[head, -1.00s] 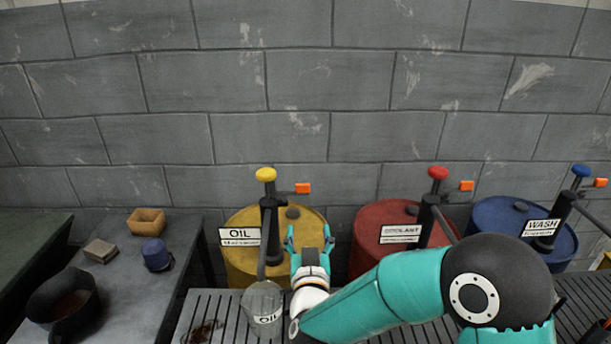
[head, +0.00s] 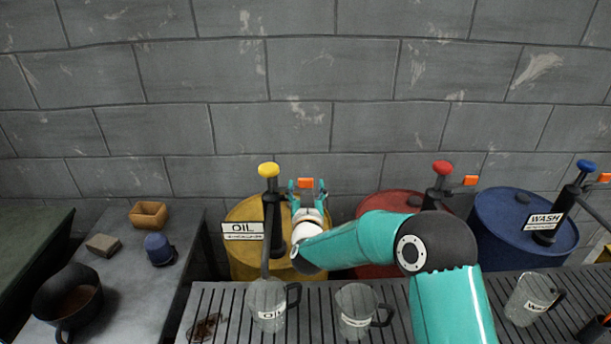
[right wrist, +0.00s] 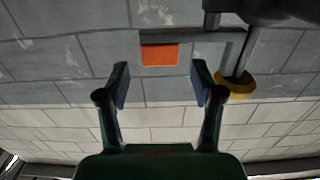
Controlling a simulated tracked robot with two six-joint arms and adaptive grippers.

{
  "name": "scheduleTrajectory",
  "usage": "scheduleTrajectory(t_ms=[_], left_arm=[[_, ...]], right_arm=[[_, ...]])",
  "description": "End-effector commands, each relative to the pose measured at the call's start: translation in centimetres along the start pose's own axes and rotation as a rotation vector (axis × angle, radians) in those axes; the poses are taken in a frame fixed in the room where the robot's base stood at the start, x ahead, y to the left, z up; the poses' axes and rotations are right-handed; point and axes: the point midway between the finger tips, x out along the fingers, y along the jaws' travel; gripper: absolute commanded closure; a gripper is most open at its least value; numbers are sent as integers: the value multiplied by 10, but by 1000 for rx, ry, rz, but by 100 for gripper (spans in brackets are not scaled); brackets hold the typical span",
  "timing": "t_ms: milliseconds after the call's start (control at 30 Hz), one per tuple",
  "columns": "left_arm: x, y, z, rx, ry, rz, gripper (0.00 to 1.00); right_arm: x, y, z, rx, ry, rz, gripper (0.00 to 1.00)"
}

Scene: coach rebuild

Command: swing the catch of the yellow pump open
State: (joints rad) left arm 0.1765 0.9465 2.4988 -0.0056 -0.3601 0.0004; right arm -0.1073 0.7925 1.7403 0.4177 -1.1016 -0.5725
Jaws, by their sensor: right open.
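The yellow pump (head: 269,205) stands on the yellow OIL drum (head: 240,262), with a yellow knob (head: 268,170) on top. Its catch is an orange tab (head: 305,183) to the right of the post. In the right wrist view the orange tab (right wrist: 159,54) sits on a grey bar reaching to the post, with the yellow knob (right wrist: 237,86) to the right. My right gripper (head: 307,184) is open; in the right wrist view its fingers (right wrist: 160,83) stand either side of the tab's line, with the tab ahead between them. No contact is clear. My left gripper is not in view.
A red drum (head: 392,204) and a blue drum (head: 510,225) with similar pumps stand to the right. An OIL jug (head: 267,300) and another clear jug (head: 355,305) stand on the slatted grate (head: 230,310). A block wall (head: 300,80) is behind.

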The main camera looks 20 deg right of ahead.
Motion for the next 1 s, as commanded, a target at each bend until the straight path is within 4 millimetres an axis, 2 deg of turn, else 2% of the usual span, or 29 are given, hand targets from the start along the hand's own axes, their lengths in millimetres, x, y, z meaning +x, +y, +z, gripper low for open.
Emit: scheduleTrajectory(t_ms=[100,233,667,1000], left_arm=[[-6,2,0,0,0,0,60],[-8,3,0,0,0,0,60],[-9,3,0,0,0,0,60],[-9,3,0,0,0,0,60]], right_arm=[[18,0,-1,0,1,1,33],[30,0,-1,0,0,1,33],[37,0,0,0,0,1,33],[37,0,0,0,0,0,90]])
